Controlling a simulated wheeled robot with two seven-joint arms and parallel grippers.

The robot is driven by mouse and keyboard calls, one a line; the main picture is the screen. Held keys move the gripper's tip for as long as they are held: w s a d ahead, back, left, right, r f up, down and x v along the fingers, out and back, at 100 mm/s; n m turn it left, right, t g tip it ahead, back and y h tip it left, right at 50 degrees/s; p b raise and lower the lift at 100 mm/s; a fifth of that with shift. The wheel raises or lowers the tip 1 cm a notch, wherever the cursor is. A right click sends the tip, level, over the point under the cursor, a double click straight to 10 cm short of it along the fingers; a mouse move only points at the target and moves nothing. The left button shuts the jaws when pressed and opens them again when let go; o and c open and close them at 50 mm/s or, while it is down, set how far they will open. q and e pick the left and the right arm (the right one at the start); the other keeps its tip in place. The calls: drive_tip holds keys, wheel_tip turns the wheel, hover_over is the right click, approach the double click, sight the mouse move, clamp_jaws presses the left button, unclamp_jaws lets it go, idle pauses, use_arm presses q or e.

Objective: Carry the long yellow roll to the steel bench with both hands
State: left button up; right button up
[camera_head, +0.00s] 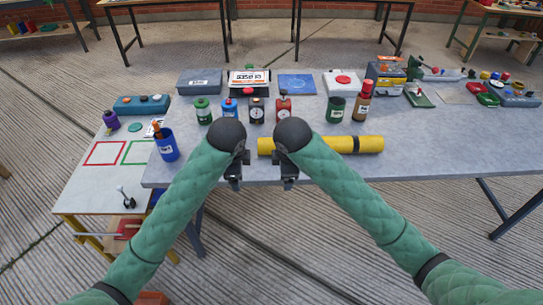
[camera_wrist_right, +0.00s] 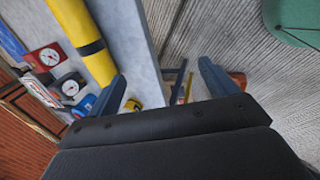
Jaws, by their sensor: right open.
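The long yellow roll (camera_head: 368,145), with a dark band, lies flat along the near edge of a grey-topped table (camera_head: 430,158). My right wrist hides part of its left half. In the right wrist view the roll (camera_wrist_right: 72,22) shows at upper left, outside the fingers. My right gripper (camera_head: 285,183) hangs just in front of the table edge near the roll's left part; its fingers (camera_wrist_right: 165,88) are apart and empty. My left gripper (camera_head: 235,183) hangs beside it, left of the roll's left end; its finger gap is unclear. I cannot tell which table is the steel bench.
Cans, dials and boxes stand behind the roll, including a green can (camera_head: 335,109) and a brown bottle (camera_head: 363,103). A blue cup (camera_head: 165,146) stands at the left corner. A lower white table (camera_head: 85,185) adjoins on the left. Other tables stand at the back.

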drive_tip(key=v, duration=1.1)
drive_tip(key=shift+w+d+r, duration=0.2)
drive_tip(key=shift+d+r, duration=0.1)
drive_tip(key=shift+r, duration=0.1)
wheel_tip(320, 180, up, 10)
drive_tip(key=p, duration=1)
idle(0.5)
drive_tip(key=shift+r, duration=0.1)
drive_tip(key=p+v, duration=0.8)
drive_tip(key=v, duration=0.1)
idle(1.0)
idle(0.4)
